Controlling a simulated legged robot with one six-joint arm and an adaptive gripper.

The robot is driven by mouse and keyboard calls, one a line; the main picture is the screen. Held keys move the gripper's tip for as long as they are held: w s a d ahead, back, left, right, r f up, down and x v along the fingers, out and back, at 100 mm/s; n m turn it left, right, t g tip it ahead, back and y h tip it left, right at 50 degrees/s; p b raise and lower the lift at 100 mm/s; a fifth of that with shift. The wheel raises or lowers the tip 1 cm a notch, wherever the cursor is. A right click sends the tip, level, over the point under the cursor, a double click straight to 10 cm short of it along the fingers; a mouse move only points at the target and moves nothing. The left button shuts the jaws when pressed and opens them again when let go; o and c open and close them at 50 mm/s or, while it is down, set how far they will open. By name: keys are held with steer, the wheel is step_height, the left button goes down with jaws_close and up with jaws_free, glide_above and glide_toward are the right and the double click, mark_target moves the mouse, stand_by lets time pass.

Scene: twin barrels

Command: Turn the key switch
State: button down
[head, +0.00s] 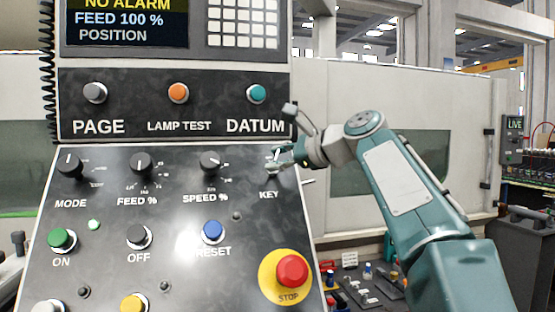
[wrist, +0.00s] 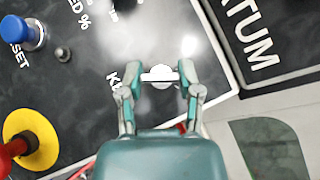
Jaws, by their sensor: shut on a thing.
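The key switch (wrist: 160,76) shows in the wrist view as a round pale metal piece with a flat key across it, between my two fingertips. My gripper (wrist: 158,80) is shut on the key, one finger at each end of it. In the head view my gripper (head: 279,157) is at the KEY label on the right side of the sloped panel. The "KEY" label in the wrist view is partly covered by a finger.
The sloped control panel (head: 130,280) holds the MODE (head: 70,165), FEED (head: 141,163) and SPEED (head: 210,161) knobs. A blue RESET button (head: 213,230) and a red STOP button (head: 292,270) on a yellow base sit below. The DATUM button (head: 257,93) is above.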

steer(key=shift+f+n+g, duration=0.15)
steer(key=shift+n+g, duration=0.65)
steer(key=shift+n, duration=0.2)
steer(key=shift+c, duration=1.4)
jaws_free()
steer(key=shift+a, duration=0.1)
steer(key=shift+s+d+r, duration=0.15)
steer(key=shift+d+r, duration=0.1)
steer(key=shift+d, duration=0.1)
steer(key=v, duration=1.1)
